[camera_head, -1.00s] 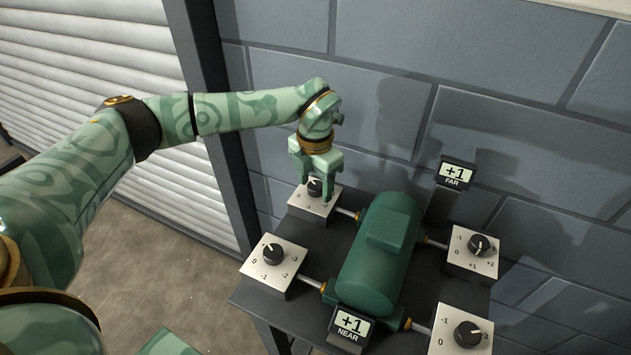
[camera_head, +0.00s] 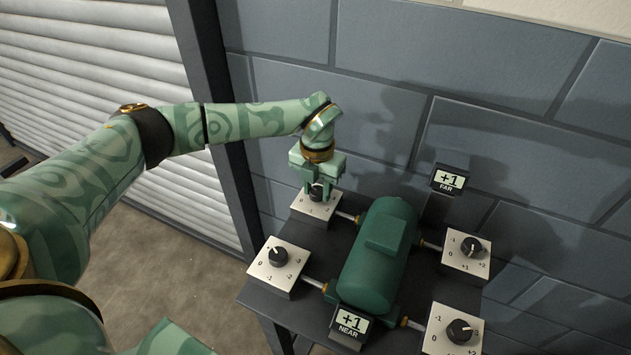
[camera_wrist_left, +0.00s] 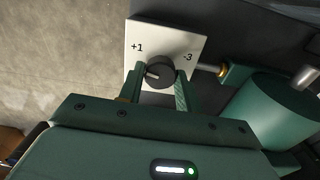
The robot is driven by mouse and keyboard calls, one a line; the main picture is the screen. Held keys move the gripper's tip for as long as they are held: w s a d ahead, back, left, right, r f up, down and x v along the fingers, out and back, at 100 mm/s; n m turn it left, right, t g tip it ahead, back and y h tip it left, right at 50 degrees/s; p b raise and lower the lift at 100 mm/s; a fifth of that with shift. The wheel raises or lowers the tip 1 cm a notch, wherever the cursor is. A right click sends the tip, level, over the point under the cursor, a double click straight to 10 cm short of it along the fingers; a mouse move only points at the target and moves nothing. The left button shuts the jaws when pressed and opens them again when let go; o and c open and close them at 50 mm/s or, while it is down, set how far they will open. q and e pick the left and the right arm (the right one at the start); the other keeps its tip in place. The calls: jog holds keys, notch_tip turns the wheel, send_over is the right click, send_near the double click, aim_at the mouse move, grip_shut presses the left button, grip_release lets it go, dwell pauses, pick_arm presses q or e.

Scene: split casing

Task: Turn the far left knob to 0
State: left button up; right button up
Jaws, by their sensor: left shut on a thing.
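The far left knob is a black dial on a pale square plate (camera_head: 308,208) at the back left of the green casing (camera_head: 380,250). My left gripper (camera_head: 317,193) reaches down over it and is shut on the knob. In the left wrist view the black knob (camera_wrist_left: 159,72) sits between the two fingers of the left gripper (camera_wrist_left: 160,88). Its light pointer mark aims to the left of that picture. The marks +1 and -3 show on the plate; other marks are hidden by the gripper. My right gripper is not in view.
A near left knob (camera_head: 278,256) and two right knobs (camera_head: 470,247) (camera_head: 459,331) sit on their own plates. The FAR display (camera_head: 449,180) and the NEAR display (camera_head: 350,323) both read +1. A grey block wall stands close behind.

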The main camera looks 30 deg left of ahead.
aim_at(317, 191)
pick_arm(q)
jog(key=n+p, duration=0.2)
jog(key=n, duration=0.1)
jog(key=n+p, duration=0.1)
jog(key=shift+r+n+p, duration=0.3)
jog(key=shift+p, duration=0.05)
jog(key=shift+f+n+p, duration=0.15)
jog(key=shift+n+p, duration=1.1)
jog(key=shift+n, duration=0.45)
jog(key=shift+w, duration=0.1)
jog(key=o, duration=1)
jog(key=shift+f, duration=0.1)
notch_tip(317, 191, up, 16)
jog(key=p, duration=0.2)
